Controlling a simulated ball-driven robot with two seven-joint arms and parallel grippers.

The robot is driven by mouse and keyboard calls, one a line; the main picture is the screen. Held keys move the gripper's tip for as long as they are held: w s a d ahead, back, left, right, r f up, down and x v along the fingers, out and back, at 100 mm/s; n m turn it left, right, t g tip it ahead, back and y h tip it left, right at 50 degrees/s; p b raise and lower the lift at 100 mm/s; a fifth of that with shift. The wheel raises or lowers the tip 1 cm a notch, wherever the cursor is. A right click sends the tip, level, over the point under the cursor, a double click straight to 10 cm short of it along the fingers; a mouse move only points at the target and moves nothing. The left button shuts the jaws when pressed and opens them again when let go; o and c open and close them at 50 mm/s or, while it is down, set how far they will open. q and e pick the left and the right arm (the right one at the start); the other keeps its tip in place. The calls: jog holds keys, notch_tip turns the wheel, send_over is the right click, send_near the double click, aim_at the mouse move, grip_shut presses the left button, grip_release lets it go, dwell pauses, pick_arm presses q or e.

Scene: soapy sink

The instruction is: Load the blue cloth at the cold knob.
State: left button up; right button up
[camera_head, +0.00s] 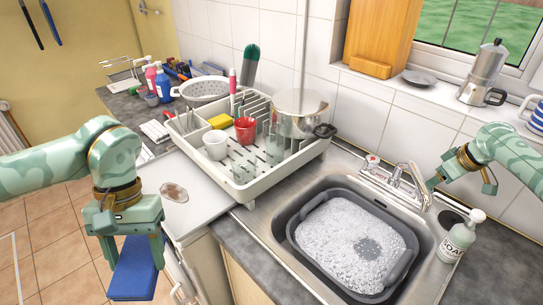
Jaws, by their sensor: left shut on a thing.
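The blue cloth (136,272) hangs below my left gripper (126,232) at the lower left, over the floor beside the counter. My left gripper is shut on it, and its fingers hide the cloth's top. The metal tap (408,178) stands behind the sink, with a red-marked hot knob (372,162) on its left. A cold knob cannot be made out clearly on the tap's right side. My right gripper (438,182) is just right of the tap, near that side. Its fingers are too small and angled to tell whether they are open.
A grey basin (290,222) of foamy water fills the sink. A soap bottle (457,240) stands at its right. A white dish rack (255,190) with cups and a pot stands left of the sink. The counter strip in front of the sink is clear.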

pick_arm(q)
jog(key=shift+f+b, duration=0.5)
jog(key=shift+f, duration=0.35)
pick_arm(e)
jog(key=x, duration=0.4)
jog(key=shift+r, duration=0.1)
jog(key=shift+c, duration=0.4)
